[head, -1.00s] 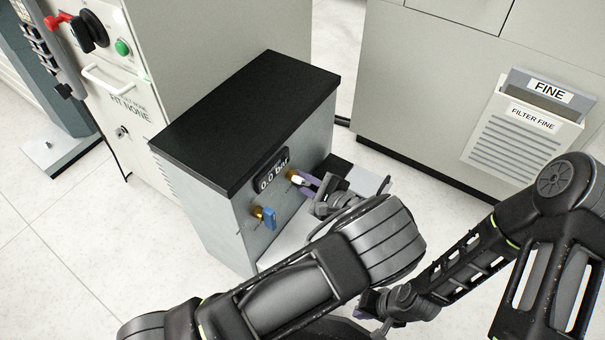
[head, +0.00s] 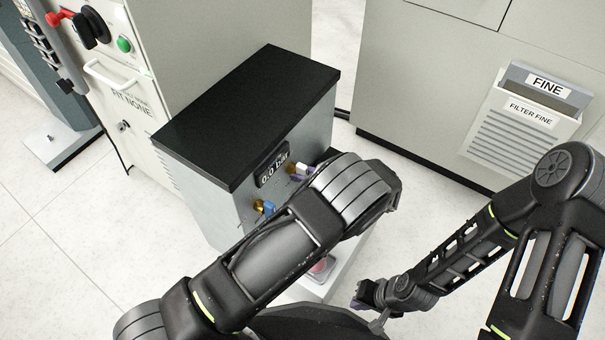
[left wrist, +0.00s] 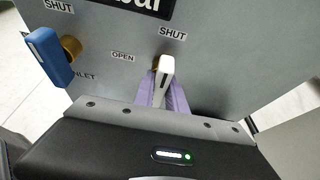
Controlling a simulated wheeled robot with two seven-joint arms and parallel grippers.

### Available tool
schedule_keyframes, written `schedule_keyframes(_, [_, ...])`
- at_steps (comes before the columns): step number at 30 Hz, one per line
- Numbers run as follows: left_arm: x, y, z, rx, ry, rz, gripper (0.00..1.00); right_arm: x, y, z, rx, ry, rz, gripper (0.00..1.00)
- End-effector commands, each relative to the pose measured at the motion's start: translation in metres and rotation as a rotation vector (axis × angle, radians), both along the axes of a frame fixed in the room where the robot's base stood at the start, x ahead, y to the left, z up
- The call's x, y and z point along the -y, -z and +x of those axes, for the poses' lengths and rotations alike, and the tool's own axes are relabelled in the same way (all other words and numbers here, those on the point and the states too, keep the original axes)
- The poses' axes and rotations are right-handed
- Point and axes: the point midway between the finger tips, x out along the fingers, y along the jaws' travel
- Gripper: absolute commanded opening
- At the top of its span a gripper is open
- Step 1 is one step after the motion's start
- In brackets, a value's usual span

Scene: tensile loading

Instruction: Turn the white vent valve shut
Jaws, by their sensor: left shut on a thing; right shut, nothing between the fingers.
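The white vent valve (left wrist: 166,68) is on the grey front panel of the box, with a SHUT label above it and an OPEN label to its upper left. Its white handle stands upright in the left wrist view, its top just below SHUT. My left gripper (left wrist: 164,92) is shut on the handle, a purple finger on each side. In the head view the white valve (head: 303,167) shows just past my forearm, which hides most of the left gripper (head: 298,174). My right gripper (head: 358,299) is shut and empty, low in the picture, away from the box.
A blue valve (left wrist: 48,56) sits left of the white one, with SHUT and INLET labels. The box has a black top (head: 250,110) and a display (head: 272,171) reading 0.0 bar.

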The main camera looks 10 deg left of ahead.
Motion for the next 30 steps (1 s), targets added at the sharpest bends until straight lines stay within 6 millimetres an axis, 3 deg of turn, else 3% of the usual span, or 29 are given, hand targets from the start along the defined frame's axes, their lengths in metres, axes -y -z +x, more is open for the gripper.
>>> schedule_keyframes(11, [0.0005,0.0008,-0.0003,-0.007,0.002,0.002,0.00,0.0002,0.0002,0.0003,0.001,0.000,0.000,0.00])
schedule_keyframes(12, [0.0005,0.0009,-0.0004,-0.007,0.002,0.002,0.19,0.0002,0.0002,0.0003,0.001,0.000,0.000,0.00])
schedule_keyframes(19, [0.0002,0.0006,-0.0002,-0.005,0.001,0.002,0.38,0.0002,0.0001,0.0003,0.001,0.000,0.000,0.00])
schedule_keyframes(30, [0.0049,-0.0024,-0.0016,-0.004,0.002,0.002,0.38,0.0000,-0.0014,0.0001,0.000,0.000,0.000,0.00])
